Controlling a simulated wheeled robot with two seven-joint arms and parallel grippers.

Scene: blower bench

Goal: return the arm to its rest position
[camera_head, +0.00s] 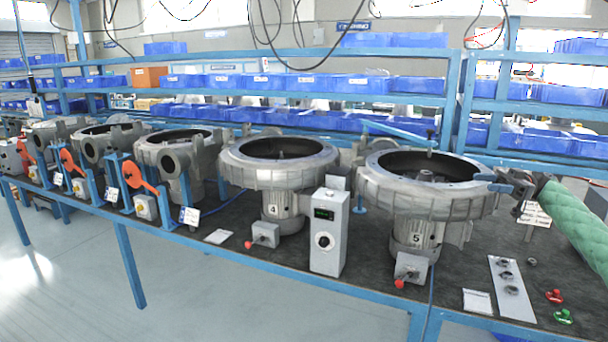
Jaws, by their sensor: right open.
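My right arm (580,222), in a green sleeve, comes in from the right edge. My right gripper (506,185) is open at the right rim of the blower housing marked 5 (425,200). Blue parts show at its front, close to the rim; I cannot tell whether they touch it. I see nothing held in the gripper. My left gripper is not in view.
The blower marked 4 (278,175) and a grey control box (328,235) stand left of blower 5. A white plate with rings (511,290), a red part (554,296) and a green part (563,316) lie front right. Blue bins (365,84) fill the shelves behind.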

